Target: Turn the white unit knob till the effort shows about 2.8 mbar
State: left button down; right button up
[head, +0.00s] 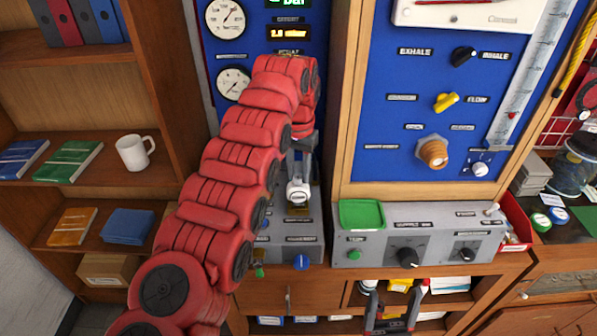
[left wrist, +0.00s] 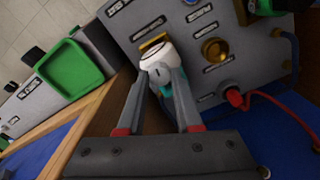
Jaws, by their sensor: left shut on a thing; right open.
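The white unit knob (head: 298,192) sits on the grey sloped panel of the left bench unit. In the left wrist view the white knob (left wrist: 157,52) shows its round white top, with a teal part partly hidden beside the fingers. My left gripper (head: 302,160) reaches it from above, and in the left wrist view its two fingers (left wrist: 161,78) are closed on the knob's sides. The effort display (head: 288,32) shows orange digits that look like 1.8 mbar, though they are small. My right gripper (head: 396,292) is open and empty, low in front of the cabinet shelf.
My red left arm covers part of the left panel. A brass knob (left wrist: 215,49) and a red plug (left wrist: 235,97) with a cable are close to the fingers. A blue knob (head: 301,262) is at the panel's front. A green tray (head: 348,222) lies to the right.

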aim_at(298, 175)
pick_arm(q)
jog(key=shift+n, duration=0.4)
jog(key=c, duration=0.6)
grip_release()
jog(key=shift+o, duration=0.2)
notch_tip(298, 175, up, 18)
jog(key=p, duration=1.7)
jog(key=shift+f, duration=0.25)
jog(key=shift+f, duration=0.1)
